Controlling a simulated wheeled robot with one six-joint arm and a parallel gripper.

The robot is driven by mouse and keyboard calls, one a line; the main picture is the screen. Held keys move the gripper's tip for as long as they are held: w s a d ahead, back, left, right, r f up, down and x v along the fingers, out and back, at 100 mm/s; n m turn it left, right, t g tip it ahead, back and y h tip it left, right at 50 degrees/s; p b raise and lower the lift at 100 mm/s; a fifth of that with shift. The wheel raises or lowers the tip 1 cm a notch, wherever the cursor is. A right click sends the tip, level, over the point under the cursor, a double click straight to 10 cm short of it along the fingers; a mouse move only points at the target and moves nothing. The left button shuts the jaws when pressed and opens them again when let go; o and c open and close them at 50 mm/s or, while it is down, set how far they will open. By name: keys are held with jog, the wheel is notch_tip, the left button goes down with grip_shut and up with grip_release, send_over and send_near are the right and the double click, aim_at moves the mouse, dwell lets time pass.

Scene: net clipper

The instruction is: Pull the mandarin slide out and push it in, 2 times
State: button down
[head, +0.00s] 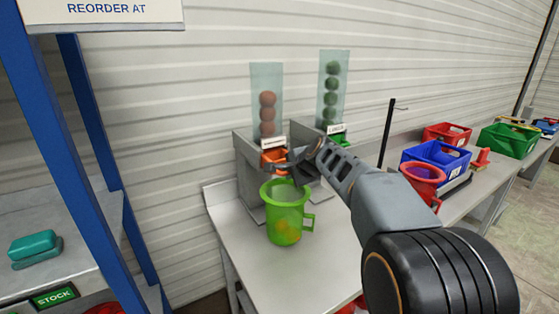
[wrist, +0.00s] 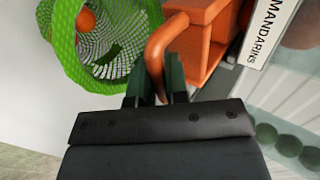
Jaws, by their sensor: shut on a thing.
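The orange mandarin slide (head: 274,157) sits at the front of the left dispenser, under a clear tube (head: 265,82) of stacked orange balls. In the wrist view the slide's box (wrist: 208,38) shows next to a "MANDARINS" label (wrist: 268,30). My gripper (wrist: 158,88) is shut on the slide's curved orange handle (wrist: 158,48); it also shows at the slide in the head view (head: 292,168). I cannot tell exactly how far out the slide stands. A green mesh cup (head: 286,222) stands just below and in front, with orange fruit inside.
A second dispenser with a green slide (head: 341,138) and a tube of green balls (head: 331,90) stands to the right, close to my arm. A thin black post (head: 386,133), a blue crate (head: 436,160) and a red cup (head: 423,176) are farther right. The bench front (head: 245,255) is clear.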

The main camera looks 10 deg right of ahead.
aim_at(284, 161)
jog(key=shift+w+a+r+p, duration=0.1)
jog(key=shift+w+a+p, duration=0.2)
jog(key=shift+w+p, duration=0.5)
jog(key=shift+w+a+r+p, duration=0.15)
jog(key=shift+w+a+p, duration=0.2)
jog(key=shift+w, duration=0.8)
jog(key=shift+w+a+r+p, duration=0.1)
jog(key=shift+w+a+p, duration=0.15)
jog(key=shift+w+p, duration=0.55)
jog(key=shift+w+f+b, duration=0.15)
jog(key=shift+b, duration=0.15)
jog(key=c, duration=1.3)
grip_release()
jog(key=shift+d, duration=0.15)
jog(key=shift+o, duration=1.1)
jog(key=shift+f, duration=0.1)
jog(key=shift+s, duration=0.2)
